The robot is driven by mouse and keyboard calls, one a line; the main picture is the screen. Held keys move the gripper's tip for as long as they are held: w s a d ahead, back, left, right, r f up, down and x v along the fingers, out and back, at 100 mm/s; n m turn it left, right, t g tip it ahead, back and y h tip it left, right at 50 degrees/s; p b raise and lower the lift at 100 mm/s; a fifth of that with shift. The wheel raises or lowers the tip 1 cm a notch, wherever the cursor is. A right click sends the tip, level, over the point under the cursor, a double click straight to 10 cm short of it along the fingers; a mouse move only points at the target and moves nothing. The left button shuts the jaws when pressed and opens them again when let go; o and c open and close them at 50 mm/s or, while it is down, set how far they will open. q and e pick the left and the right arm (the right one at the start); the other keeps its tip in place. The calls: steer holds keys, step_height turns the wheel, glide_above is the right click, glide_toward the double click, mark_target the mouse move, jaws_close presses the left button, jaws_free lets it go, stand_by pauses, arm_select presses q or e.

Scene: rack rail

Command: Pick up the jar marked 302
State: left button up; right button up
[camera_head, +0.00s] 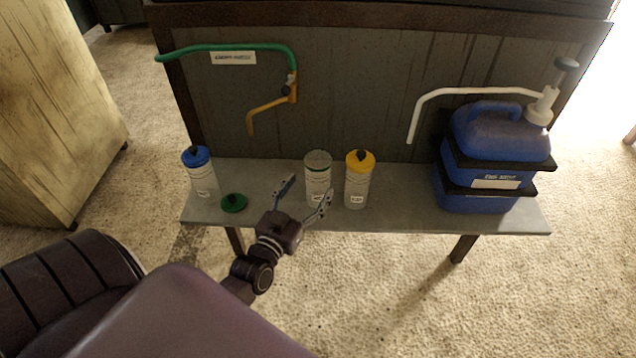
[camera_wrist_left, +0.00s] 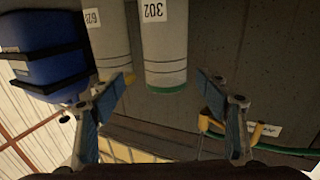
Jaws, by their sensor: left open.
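The jar marked 302 (camera_wrist_left: 165,45) shows its label in the left wrist view, where the scene is upside down. It is a clear, lidless jar with a green rim. In the head view this jar (camera_head: 318,178) stands upright in the middle of the grey bench. My left gripper (camera_head: 306,194) is open and empty, at the jar's near side and slightly left. In the left wrist view the jar lies between the lines of the spread fingers (camera_wrist_left: 162,88); contact cannot be told. A fingertip partly covers the jar's lower front in the head view. My right gripper is not in view.
A yellow-lidded jar (camera_head: 358,182) stands close on the right. A blue-lidded jar (camera_head: 201,175) and a loose green lid (camera_head: 233,203) are on the left. A blue container with a pump (camera_head: 497,150) fills the right end. A green and orange pipe (camera_head: 262,50) hangs above the bench (camera_head: 420,215).

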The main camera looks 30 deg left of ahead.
mark_target(323, 163)
arm_select(q)
steer(key=shift+w+a+r, duration=0.2)
steer(key=shift+w+a, duration=0.05)
steer(key=shift+w, duration=0.45)
steer(key=shift+w+a+f+p, duration=0.1)
steer(key=shift+w+a+f, duration=0.15)
steer(key=shift+w, duration=0.8)
steer(key=shift+w+a+f+p, duration=0.15)
steer(key=shift+w+a, duration=0.15)
steer(key=shift+w, duration=0.75)
steer(key=shift+w+a+f+p, duration=0.1)
steer(key=shift+w+a+f, duration=0.15)
steer(key=shift+w, duration=0.8)
steer(key=shift+r, duration=0.1)
steer(key=shift+c, duration=0.7)
steer(key=c, duration=1.5)
